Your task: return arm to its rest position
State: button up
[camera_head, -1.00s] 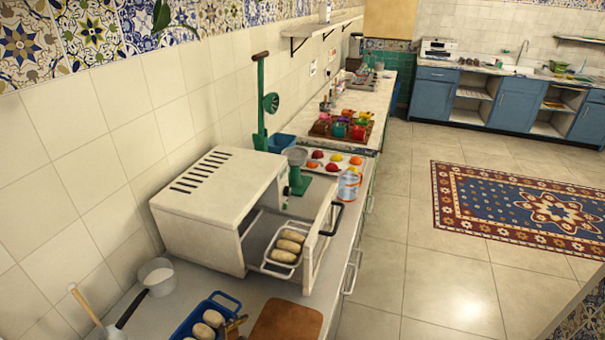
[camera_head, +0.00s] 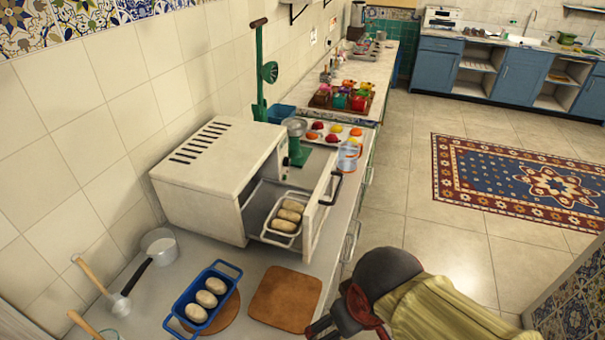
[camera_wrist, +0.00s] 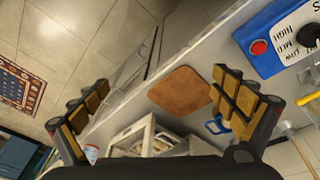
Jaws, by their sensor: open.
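My gripper (camera_head: 350,318) shows at the lower right of the head view, over the front edge of the counter (camera_head: 255,262). It is partly cut off by the bottom of the picture, and my arm reaches in from the lower right. In the wrist view my gripper (camera_wrist: 160,105) has its two padded fingers wide apart. Nothing is held between them. The brown board (camera_wrist: 180,91) lies on the counter beyond the fingers.
A white oven (camera_head: 215,175) stands open, with a tray of rolls (camera_head: 285,216) in its doorway. A blue tray of rolls (camera_head: 204,300), the brown board (camera_head: 285,296) and a saucepan (camera_head: 158,247) are on the counter. Open floor (camera_head: 400,215) and a rug (camera_head: 515,182) lie right.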

jog(key=d+r+m+t, duration=0.2)
jog(key=d+r+m, duration=0.3)
jog(key=d, duration=0.5)
notch_tip(320, 180, up, 2)
jog(key=shift+d+r+t, duration=0.1)
jog(key=shift+d+t, duration=0.05)
jog(key=shift+t, duration=0.25)
jog(key=shift+w, duration=0.1)
jog(key=shift+c, duration=0.3)
